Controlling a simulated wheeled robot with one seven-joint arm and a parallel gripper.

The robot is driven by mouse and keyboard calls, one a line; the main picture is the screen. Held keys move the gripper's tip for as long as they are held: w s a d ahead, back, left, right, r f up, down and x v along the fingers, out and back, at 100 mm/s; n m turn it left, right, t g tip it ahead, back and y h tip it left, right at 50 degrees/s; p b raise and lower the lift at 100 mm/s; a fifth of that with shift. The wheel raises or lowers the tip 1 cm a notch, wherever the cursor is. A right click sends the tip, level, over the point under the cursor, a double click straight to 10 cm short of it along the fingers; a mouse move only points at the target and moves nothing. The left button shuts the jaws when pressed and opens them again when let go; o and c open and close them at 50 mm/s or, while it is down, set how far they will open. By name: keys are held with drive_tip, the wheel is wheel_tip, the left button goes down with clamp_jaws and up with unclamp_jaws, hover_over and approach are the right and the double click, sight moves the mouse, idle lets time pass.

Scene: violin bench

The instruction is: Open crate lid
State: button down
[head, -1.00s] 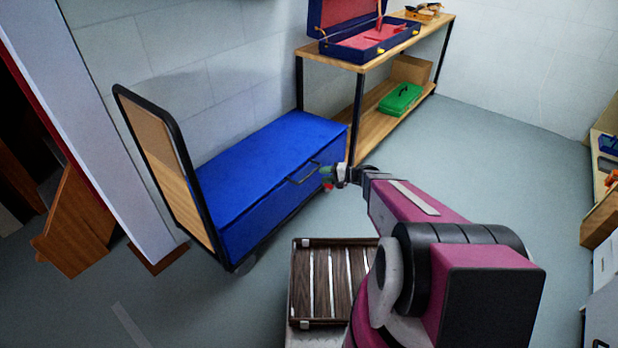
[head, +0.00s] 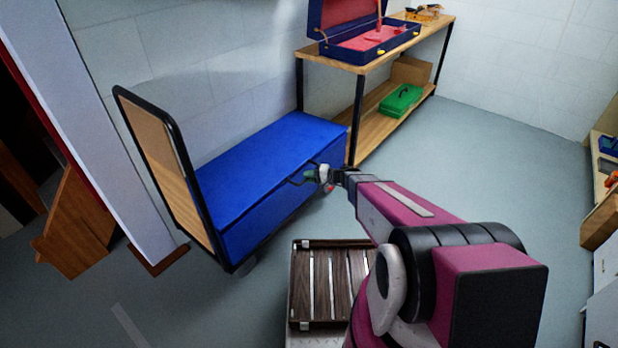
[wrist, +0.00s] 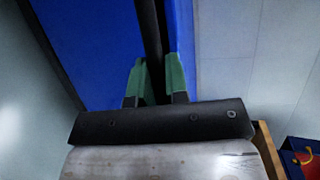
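The crate is a long blue box (head: 262,217) on a trolley. Its lid (head: 270,150) is a flat blue top, and it appears closed. A dark bar handle (head: 297,181) is on the crate's long front side. My gripper (head: 312,175) is at this handle, at the front edge of the crate. In the wrist view the handle (wrist: 151,30) runs between the two green fingers of my gripper (wrist: 156,68). The fingers are close together, one on each side of the bar, and look shut on it. The contact is partly hidden in shadow.
The trolley's upright panel (head: 160,160) stands at the crate's left end. A wooden shelf bench (head: 350,60) with an open blue violin case (head: 367,40) is behind to the right. A slatted brown crate (head: 322,280) is low in front. Floor to the right is clear.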

drive_tip(key=shift+r, duration=0.1)
drive_tip(key=shift+r, duration=0.55)
drive_tip(key=w+a+r+m+g+h, duration=0.1)
drive_tip(key=w+a+r+h, duration=0.2)
drive_tip(key=r, duration=0.6)
drive_tip(key=w+a+r+g+h, duration=0.1)
drive_tip(key=w+a+r+g, duration=0.2)
drive_tip(key=r, duration=0.7)
drive_tip(key=w+a+r+m+h, duration=0.1)
drive_tip(key=w+a+r+h, duration=0.3)
drive_tip(key=r, duration=0.5)
drive_tip(key=w+a+r, duration=0.4)
drive_tip(key=w+a, duration=0.1)
drive_tip(key=a, duration=0.2)
drive_tip(key=w+a+r+g+h, duration=0.1)
drive_tip(key=w+a+r, duration=0.3)
drive_tip(key=a, duration=0.4)
drive_tip(key=w+a+r+m, duration=0.1)
drive_tip(key=w+a+r, duration=0.3)
drive_tip(key=w+a, duration=0.3)
drive_tip(key=shift+a+r+g, duration=0.35)
drive_tip(key=shift+a+g, duration=0.05)
drive_tip(key=shift+a, duration=0.25)
